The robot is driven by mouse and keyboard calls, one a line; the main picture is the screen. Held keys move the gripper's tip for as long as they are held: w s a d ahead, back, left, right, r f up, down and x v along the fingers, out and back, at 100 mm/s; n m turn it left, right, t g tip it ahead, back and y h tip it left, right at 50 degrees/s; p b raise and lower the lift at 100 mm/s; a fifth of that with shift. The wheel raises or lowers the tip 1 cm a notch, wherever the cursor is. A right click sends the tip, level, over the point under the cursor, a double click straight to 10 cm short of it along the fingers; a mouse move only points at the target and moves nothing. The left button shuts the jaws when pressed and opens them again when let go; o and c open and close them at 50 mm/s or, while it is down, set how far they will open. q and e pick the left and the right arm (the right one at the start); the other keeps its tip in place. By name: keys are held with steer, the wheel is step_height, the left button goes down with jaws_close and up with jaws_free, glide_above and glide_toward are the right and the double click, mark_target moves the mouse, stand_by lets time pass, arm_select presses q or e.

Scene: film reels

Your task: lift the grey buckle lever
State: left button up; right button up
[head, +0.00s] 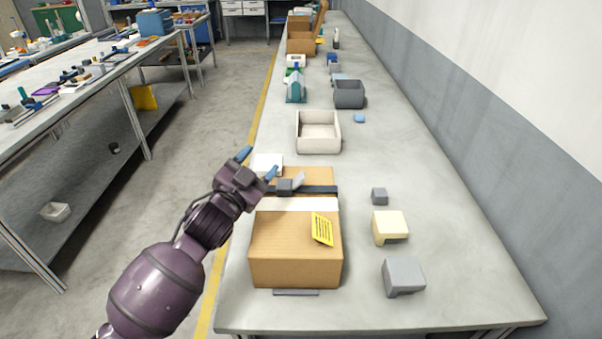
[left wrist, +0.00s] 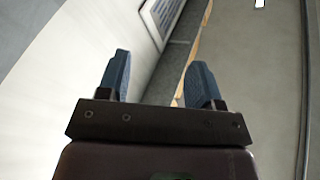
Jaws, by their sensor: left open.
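A brown cardboard box (head: 290,245) stands at the near end of the workbench, with a dark strap (head: 318,190) across its top. A dark buckle (head: 284,187) sits on the strap, and a light grey lever (head: 298,180) sticks up at its right side. My left gripper (head: 257,163) is open and empty, with blue fingers, up and to the left of the buckle. It appears apart from the lever. In the left wrist view the open fingers (left wrist: 158,78) show with nothing between them; I cannot make out the lever there. My right gripper is out of view.
A yellow label (head: 321,229) is on the box. To its right are a small grey block (head: 379,196), a cream block (head: 390,226) and a larger grey block (head: 403,276). A whitish open bin (head: 318,145) stands behind the box. The bench's right side is mostly clear.

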arm_select(q)
steer(key=s+d+r+m+g+h+p, duration=0.1)
steer(key=d+r+m+g+h, duration=0.2)
steer(key=d+m+g+h, duration=0.4)
steer(key=s+d+r+m+g+h, duration=0.1)
steer(key=d+r+m+g+h, duration=0.1)
steer(key=d+r+m+g, duration=0.45)
steer(key=n+g+y+p, duration=0.1)
steer(key=n+g+y, duration=0.45)
steer(key=y, duration=0.75)
glide_toward(301, 175)
steer(key=shift+n+t, duration=0.6)
steer(key=shift+n, duration=0.1)
steer(key=x, duration=0.8)
steer(key=shift+s+d+f, duration=0.1)
steer(key=shift+s+f, duration=0.25)
steer(key=shift+s, duration=0.05)
steer(key=shift+d+f+y, duration=0.2)
steer(key=shift+f+y, duration=0.1)
steer(key=shift+f, duration=0.3)
